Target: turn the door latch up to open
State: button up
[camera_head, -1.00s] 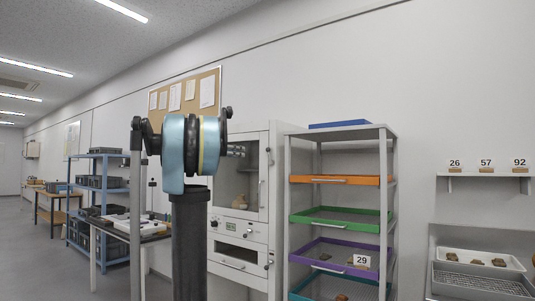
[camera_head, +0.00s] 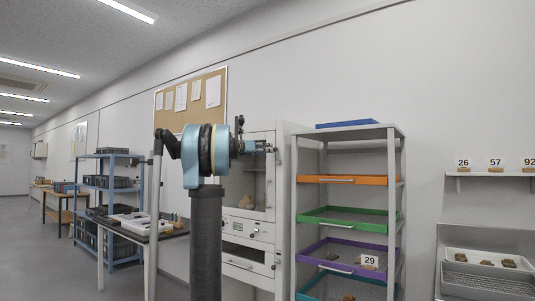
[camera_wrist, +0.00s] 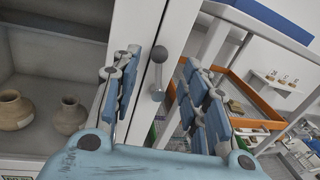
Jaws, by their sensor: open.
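The door latch (camera_wrist: 158,76) is a grey lever with a rounded upper end, hanging roughly downward on the white cabinet's door edge in the wrist view. My gripper (camera_wrist: 161,62) is open, with one blue finger on each side of the latch. I see gaps between the fingers and the lever; whether the lever lies fully within their depth I cannot tell. The white cabinet (camera_head: 286,215) stands behind my arm in the head view, its door looking shut. There my gripper (camera_head: 262,147) is at the upper door, and the latch is too small to make out.
Two clay pots (camera_wrist: 68,115) stand inside the cabinet, left of my gripper. A grey rack (camera_head: 398,200) with coloured trays stands close on the right; its orange tray (camera_wrist: 255,105) is near the right finger. A bench (camera_head: 150,228) stands left of the cabinet.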

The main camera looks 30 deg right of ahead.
aim_at(276, 155)
jog(key=x, duration=0.5)
jog(key=shift+d, duration=0.15)
